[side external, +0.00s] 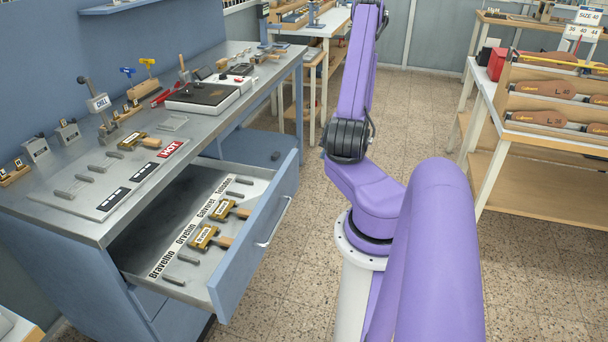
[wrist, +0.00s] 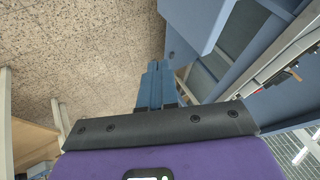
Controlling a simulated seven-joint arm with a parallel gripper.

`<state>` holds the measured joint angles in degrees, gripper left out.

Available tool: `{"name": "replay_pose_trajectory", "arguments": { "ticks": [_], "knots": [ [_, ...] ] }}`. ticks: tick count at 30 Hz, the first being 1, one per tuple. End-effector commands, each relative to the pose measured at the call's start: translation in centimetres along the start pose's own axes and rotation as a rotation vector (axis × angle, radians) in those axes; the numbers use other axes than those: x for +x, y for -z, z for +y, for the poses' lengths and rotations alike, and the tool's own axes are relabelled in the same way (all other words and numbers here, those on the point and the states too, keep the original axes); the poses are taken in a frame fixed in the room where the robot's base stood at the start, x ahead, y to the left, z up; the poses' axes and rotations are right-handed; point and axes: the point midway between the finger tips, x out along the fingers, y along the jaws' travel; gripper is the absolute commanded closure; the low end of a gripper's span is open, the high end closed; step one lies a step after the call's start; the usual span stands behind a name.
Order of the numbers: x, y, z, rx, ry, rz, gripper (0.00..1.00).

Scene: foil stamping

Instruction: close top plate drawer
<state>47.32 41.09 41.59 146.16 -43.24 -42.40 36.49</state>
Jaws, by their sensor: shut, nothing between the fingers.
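The top plate drawer (side external: 283,215) is pulled out from the blue bench on the left in the side external view. Its blue front carries a light bar handle (side external: 273,222). Inside lie brass plates with wooden handles (side external: 204,237) and several grey bars, beside a strip of printed names. My gripper (wrist: 155,68) shows in the wrist view with its blue fingers together and nothing between them, over the speckled floor. A blue panel, which looks like part of the drawer (wrist: 194,22), is above and right of the fingertips, apart from them. The gripper cannot be made out in the side external view.
The steel bench top (side external: 90,222) holds a black-topped device (side external: 208,95), a red HOT label (side external: 171,149) and small tools. A shelf rack with wooden shoe forms (side external: 545,88) stands at right. The floor (side external: 415,115) between them is open.

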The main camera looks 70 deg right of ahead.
Motion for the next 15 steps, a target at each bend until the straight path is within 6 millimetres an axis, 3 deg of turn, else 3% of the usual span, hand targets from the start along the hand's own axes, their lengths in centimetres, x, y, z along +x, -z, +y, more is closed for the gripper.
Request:
{"name": "replay_pose_trajectory", "arguments": {
  "ticks": [7,15],
  "knots": [
    [2.7,-1.6,1.6,0.001,-0.003,-0.005,1.00],
    [4.1,-2.0,2.0,-0.005,-0.003,0.000,1.00]
  ]
}}
